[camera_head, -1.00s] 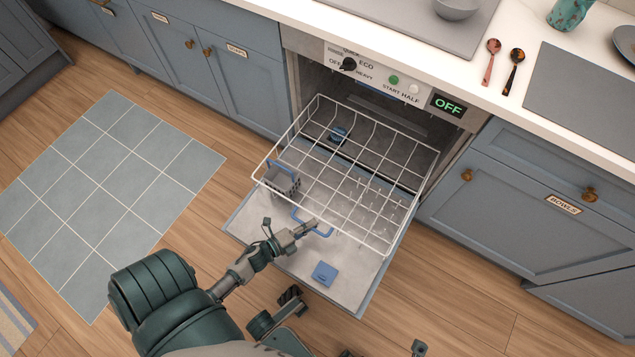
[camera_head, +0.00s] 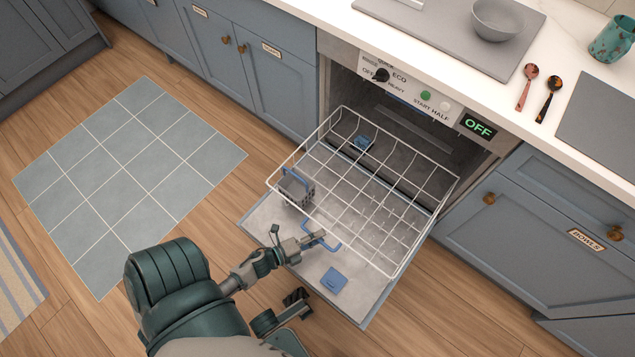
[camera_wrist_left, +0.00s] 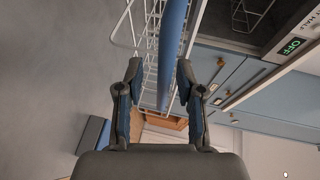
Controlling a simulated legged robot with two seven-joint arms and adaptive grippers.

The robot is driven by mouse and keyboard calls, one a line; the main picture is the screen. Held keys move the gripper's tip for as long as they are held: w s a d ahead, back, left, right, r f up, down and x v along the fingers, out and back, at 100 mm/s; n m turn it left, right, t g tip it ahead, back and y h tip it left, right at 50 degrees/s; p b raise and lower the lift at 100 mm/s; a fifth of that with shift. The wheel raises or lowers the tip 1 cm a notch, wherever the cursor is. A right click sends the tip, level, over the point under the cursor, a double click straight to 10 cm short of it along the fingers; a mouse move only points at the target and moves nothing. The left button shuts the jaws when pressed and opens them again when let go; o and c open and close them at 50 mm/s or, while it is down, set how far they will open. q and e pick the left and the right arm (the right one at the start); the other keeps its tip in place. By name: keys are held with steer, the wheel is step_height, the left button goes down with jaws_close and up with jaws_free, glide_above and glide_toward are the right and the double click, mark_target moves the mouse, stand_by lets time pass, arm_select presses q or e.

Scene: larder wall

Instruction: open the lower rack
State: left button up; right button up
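The lower rack (camera_head: 268,186), a white wire basket, is pulled well out of the dishwasher and stands over its lowered door (camera_head: 350,308). A blue handle (camera_head: 334,246) is on the rack's front. My left gripper (camera_head: 316,238) is at this handle. In the left wrist view the blue handle (camera_wrist_left: 172,45) runs between the two fingers of the left gripper (camera_wrist_left: 159,75), closer to the right finger, with a gap at the left one. The fingers look spread around it.
A small grey basket with a blue handle (camera_head: 296,190) sits in the rack's left part. The panel (camera_head: 432,104) and counter with two spoons (camera_head: 527,88) lie behind. Drawers (camera_head: 540,240) flank the right side. Open floor and a tiled mat (camera_head: 130,180) lie left.

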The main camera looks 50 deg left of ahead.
arm_select(q)
steer(key=v, duration=1.2)
stand_by(0.3)
